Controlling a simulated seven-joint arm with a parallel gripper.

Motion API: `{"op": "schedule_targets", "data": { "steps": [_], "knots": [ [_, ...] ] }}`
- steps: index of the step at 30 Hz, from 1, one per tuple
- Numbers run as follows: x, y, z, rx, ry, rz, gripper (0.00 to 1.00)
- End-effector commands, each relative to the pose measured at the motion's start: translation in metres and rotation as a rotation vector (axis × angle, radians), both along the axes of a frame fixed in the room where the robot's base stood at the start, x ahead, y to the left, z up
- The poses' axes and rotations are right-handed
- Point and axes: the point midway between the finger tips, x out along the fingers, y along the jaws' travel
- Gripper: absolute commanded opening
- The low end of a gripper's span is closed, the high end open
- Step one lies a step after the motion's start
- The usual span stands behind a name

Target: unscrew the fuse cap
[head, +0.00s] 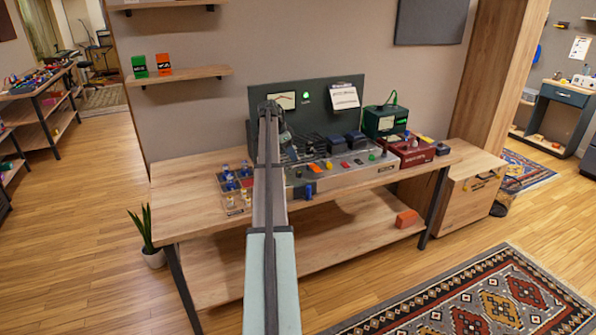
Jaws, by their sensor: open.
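A grey amp unit (345,177) with a dark upright back panel (318,92) stands on the wooden bench. My arm reaches from the bottom centre up over the bench. My gripper (284,132) is at its far end, by the left part of the unit, mostly hidden by the arm. It is open, with nothing seen in it.
A clear compartment tray (233,204) with blue-topped parts stands left of the unit. A green box (384,122) and a red box (413,152) stand at its right. The bench's left end (183,200) is clear. A wall shelf (180,76) hangs at upper left.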

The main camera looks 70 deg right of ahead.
Motion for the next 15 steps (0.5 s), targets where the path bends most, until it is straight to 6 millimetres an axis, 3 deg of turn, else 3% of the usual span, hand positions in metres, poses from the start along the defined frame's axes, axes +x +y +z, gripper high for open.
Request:
{"op": "schedule_targets", "data": {
  "steps": [9, 15],
  "knots": [
    [-0.016, -0.016, -0.054, 0.002, 0.000, 0.001, 0.56],
    [-0.023, -0.023, -0.079, 0.002, 0.000, 0.001, 0.56]
  ]
}}
